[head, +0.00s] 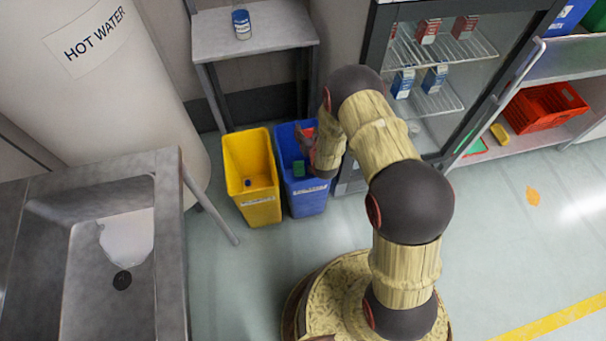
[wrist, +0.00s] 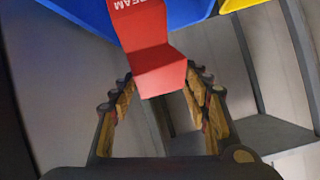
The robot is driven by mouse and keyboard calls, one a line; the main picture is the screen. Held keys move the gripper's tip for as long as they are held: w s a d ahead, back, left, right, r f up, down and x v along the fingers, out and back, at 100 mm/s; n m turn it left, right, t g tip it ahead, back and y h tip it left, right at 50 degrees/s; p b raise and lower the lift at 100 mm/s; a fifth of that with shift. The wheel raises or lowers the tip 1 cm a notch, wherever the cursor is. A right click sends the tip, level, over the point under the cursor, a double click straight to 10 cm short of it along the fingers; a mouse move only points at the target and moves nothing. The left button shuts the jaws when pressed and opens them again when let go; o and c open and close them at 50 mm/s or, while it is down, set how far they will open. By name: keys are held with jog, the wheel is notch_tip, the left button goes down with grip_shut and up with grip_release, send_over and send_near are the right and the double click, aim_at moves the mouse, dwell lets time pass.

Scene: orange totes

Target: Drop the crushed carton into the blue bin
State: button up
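The crushed carton (wrist: 158,60) is red with white lettering and is bent in the middle. In the wrist view it sits between the fingertips of my gripper (wrist: 160,85), with a finger against each side. In the head view my gripper (head: 308,145) is over the blue bin (head: 308,200), and a bit of the red carton (head: 309,132) shows beside the fingers. The blue bin also shows at the top of the wrist view (wrist: 190,12). My arm hides part of the bin's right side in the head view.
A yellow bin (head: 260,210) stands against the blue bin's left side. A glass-door fridge (head: 440,135) is close on the right. A small table (head: 270,38) with a can is behind. A metal sink (head: 165,250) is at left. A green item (head: 298,169) lies in the blue bin.

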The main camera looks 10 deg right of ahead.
jog(key=o, duration=0.5)
jog(key=shift+c, duration=0.2)
jog(key=shift+s, duration=0.1)
jog(key=v, duration=1.1)
jog(key=shift+s+r, duration=0.2)
jog(key=shift+s, duration=0.15)
